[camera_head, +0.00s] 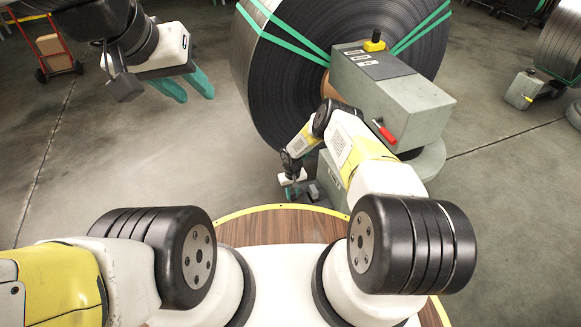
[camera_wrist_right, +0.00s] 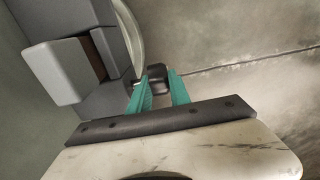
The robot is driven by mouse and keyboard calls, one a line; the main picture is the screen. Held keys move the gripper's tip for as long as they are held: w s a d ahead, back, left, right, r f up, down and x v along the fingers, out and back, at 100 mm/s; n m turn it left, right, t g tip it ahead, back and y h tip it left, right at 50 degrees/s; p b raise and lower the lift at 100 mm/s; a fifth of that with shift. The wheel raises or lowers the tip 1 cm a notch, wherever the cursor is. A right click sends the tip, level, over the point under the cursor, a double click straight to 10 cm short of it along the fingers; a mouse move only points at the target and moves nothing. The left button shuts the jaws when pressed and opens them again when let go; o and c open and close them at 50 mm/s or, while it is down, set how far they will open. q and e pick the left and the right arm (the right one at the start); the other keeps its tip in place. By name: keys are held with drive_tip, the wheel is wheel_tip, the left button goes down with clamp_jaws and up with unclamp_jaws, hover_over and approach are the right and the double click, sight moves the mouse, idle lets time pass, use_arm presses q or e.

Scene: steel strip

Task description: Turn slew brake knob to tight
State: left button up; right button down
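In the right wrist view, a small black knob-like part (camera_wrist_right: 158,78) shows at the tips of my right gripper's teal fingers (camera_wrist_right: 160,82). The fingers stand apart, with the part between or just beyond their tips; contact cannot be made out. In the head view my right gripper (camera_head: 293,191) is low, near the floor, beside the foot of the grey machine. Which part is the slew brake knob, and any tight marking, cannot be read. My left gripper (camera_head: 190,87) is open and empty, raised at the upper left, far from the machine.
A large steel coil (camera_head: 290,85) with green straps stands behind the grey machine box (camera_head: 415,105). A red hand truck (camera_head: 57,55) is at the far left. The floor at left is clear.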

drive_tip(key=shift+s+t, duration=0.1)
drive_tip(key=shift+t, duration=0.2)
drive_tip(key=t, duration=0.1)
drive_tip(key=t+y, duration=0.1)
drive_tip(key=shift+s+d+t, duration=0.1)
drive_tip(key=shift+s+t, duration=0.25)
drive_tip(key=shift+t, duration=0.05)
drive_tip(key=shift+s+d+f+t+y, duration=0.1)
drive_tip(key=shift+t+y, duration=0.2)
drive_tip(key=shift+t, duration=0.45)
drive_tip(key=shift+s+d+f+t+y, duration=0.1)
drive_tip(key=shift+t+y, duration=0.2)
drive_tip(key=shift+t, duration=0.45)
drive_tip(key=c, duration=1.5)
unclamp_jaws()
drive_tip(key=shift+r, duration=0.1)
drive_tip(key=shift+v, duration=3.8)
